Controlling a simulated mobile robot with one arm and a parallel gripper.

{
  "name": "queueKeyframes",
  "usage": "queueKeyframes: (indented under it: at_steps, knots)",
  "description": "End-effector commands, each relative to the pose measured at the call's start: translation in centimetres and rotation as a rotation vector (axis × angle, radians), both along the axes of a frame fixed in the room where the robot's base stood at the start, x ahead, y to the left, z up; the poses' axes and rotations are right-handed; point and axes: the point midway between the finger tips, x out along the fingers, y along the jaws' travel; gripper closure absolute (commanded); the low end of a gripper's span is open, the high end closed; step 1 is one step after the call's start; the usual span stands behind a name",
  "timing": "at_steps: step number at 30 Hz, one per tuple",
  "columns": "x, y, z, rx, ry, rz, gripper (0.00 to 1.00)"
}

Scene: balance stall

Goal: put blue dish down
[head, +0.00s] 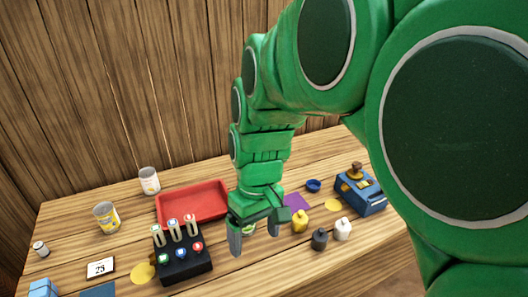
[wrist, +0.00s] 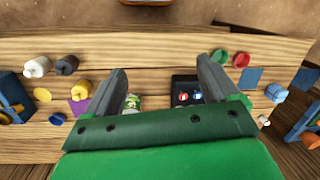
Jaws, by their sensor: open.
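The small dark blue dish (head: 313,185) sits on the wooden table, just beyond the right corner of a purple mat (head: 297,201) and apart from it. It also shows in the wrist view (wrist: 57,119), left of my gripper. My gripper (head: 255,232) is open, pointing down over the table to the left of the dish and clear of it. In the wrist view its two fingers (wrist: 163,65) are spread with nothing held between them. A small item with a green and white label (wrist: 133,101) shows beside one finger, partly hidden.
A red tray (head: 160,207) and a black rack (head: 185,267) with coloured buttons stand left of my gripper. Yellow, dark grey and white weights (head: 342,229) stand to the right, near a blue box (head: 372,203). A yellow disc (head: 332,205) lies near the dish. Cans stand at far left.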

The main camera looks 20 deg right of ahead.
Motion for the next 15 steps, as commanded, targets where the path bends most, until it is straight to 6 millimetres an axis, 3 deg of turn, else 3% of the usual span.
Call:
queueKeyframes:
  at_steps: [15]
  knots:
    - [12.5, -5.1, -1.5, 0.135, -0.104, 0.185, 0.12]
